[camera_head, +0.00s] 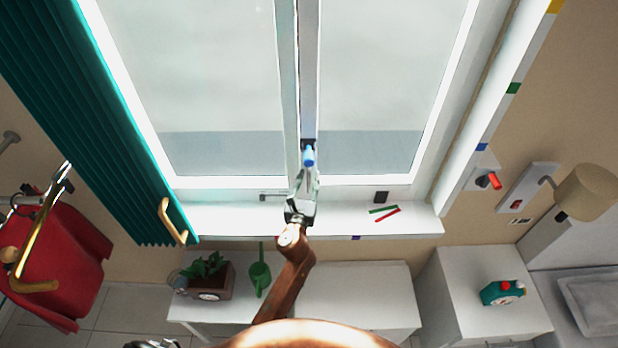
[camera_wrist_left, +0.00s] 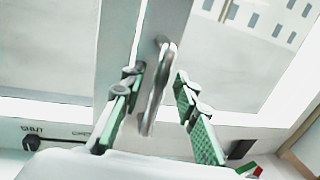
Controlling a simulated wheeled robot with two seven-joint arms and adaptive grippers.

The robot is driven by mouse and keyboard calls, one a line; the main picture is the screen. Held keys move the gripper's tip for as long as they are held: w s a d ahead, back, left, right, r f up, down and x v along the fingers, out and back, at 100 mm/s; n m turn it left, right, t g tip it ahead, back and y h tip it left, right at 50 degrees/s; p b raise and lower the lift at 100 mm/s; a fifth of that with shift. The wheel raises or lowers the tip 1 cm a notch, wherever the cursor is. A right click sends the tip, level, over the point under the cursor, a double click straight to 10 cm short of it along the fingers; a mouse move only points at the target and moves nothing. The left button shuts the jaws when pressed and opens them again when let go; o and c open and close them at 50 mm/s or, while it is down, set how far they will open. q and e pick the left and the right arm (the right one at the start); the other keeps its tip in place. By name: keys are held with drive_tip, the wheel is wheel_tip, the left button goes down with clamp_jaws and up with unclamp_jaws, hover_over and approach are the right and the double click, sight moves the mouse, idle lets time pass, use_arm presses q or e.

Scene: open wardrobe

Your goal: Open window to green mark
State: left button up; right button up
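The window has a left pane (camera_head: 195,70) and a right pane (camera_head: 385,70), meeting at a central upright frame. I cannot tell whether the left pane stands slightly ajar. A metal handle (camera_wrist_left: 155,88) on the central frame shows in the wrist view. My left gripper (camera_wrist_left: 159,76) is open, with one green-padded finger on each side of the handle and visible gaps. In the head view my left gripper (camera_head: 304,188) is at the frame's lower end, partly covering the handle. A green mark (camera_head: 514,88) is on the white strip to the right of the window.
A blue mark (camera_head: 482,147) and a yellow mark (camera_head: 555,6) share that strip. Green and red sticks lie on the sill (camera_head: 415,222). A teal curtain (camera_head: 85,120) hangs left. A plant box (camera_head: 205,280) and green watering can (camera_head: 259,275) stand below the sill.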

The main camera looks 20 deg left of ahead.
use_arm(q)
drive_tip(key=shift+w, duration=0.25)
clamp_jaws()
idle(0.6)
